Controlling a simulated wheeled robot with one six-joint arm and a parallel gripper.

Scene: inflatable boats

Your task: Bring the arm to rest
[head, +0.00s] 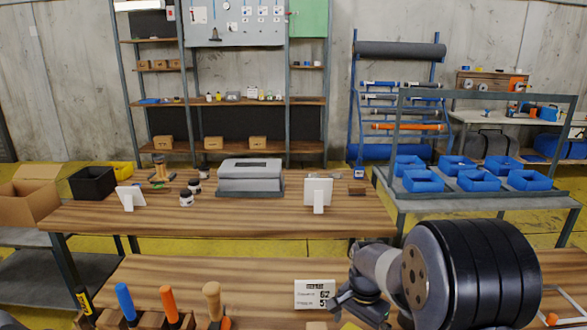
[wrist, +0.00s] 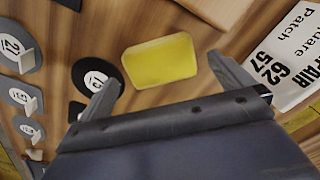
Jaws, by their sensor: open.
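My gripper (wrist: 165,95) is open in the wrist view, its two fingers spread wide apart. A yellow block (wrist: 160,61), perhaps a sponge, lies on the wooden table just beyond and between the fingertips; I see no contact with it. In the head view my arm (head: 400,265) reaches in from the lower right, bent low over the near table. My gripper's fingers are hard to make out there, close to a white printed card (head: 312,293). The card also shows at the right of the wrist view (wrist: 285,60).
Round numbered discs (wrist: 97,76) lie left of the gripper. Handled tools (head: 168,303) stand in a rack at the near table's front left. The farther table (head: 250,215) holds a grey case (head: 250,172), a black bin (head: 93,184) and jars. Blue bins (head: 423,181) stand on the right.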

